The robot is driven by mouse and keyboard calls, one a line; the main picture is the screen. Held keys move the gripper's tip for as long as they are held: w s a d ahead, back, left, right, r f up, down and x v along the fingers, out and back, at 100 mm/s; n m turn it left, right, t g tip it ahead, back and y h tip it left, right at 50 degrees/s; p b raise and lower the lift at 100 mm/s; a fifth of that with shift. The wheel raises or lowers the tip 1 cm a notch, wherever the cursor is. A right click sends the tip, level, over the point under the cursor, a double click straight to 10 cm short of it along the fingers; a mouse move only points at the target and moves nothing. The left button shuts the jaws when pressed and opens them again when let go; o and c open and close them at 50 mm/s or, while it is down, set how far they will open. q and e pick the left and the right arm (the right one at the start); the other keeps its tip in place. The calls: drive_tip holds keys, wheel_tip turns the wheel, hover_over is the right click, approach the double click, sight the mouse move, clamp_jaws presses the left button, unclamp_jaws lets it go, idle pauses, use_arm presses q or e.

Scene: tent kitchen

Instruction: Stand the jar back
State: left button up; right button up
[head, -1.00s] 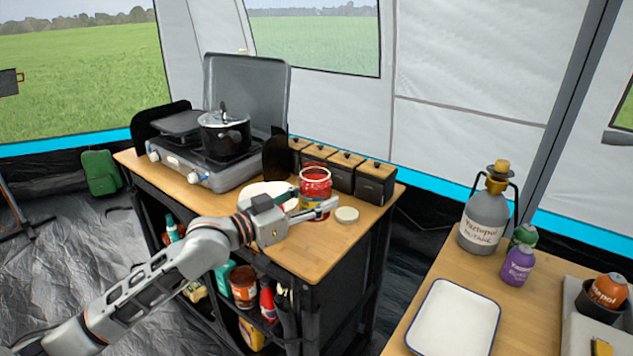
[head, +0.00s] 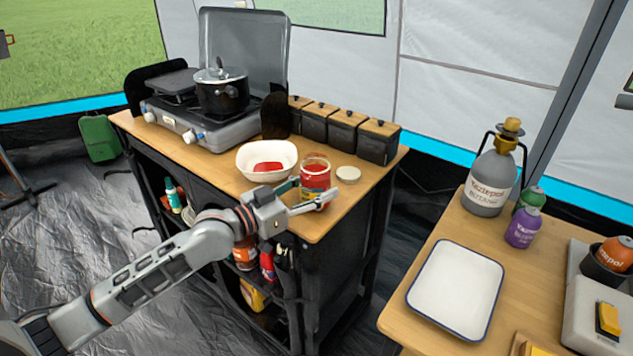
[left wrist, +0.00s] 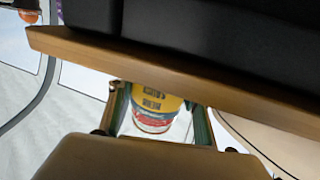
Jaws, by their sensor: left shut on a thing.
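The jar (head: 315,174) is clear glass with red contents and an open top, and it looks about upright near the counter's front right edge. My left gripper (head: 311,194) is shut on its lower part. In the left wrist view the jar (left wrist: 155,107) shows its yellow and red label between the fingers. I cannot tell whether its base touches the counter. A pale round lid (head: 348,174) lies on the counter just right of the jar. My right gripper is not in view.
A white bowl (head: 253,169) with red sauce stands left of the jar on the wooden counter (head: 215,160). Several black canisters (head: 343,132) line the back. The stove (head: 180,118) with a pot (head: 221,90) is at back left. A side table with a white tray (head: 455,290) is right.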

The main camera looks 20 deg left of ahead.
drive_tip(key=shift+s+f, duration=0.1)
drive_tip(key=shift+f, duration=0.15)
use_arm(q)
drive_tip(key=o, duration=1.6)
drive_tip(key=shift+o, duration=0.2)
drive_tip(key=shift+f, duration=0.1)
drive_tip(key=shift+r, duration=0.2)
drive_tip(key=v, duration=1.2)
drive_tip(key=shift+p, duration=0.45)
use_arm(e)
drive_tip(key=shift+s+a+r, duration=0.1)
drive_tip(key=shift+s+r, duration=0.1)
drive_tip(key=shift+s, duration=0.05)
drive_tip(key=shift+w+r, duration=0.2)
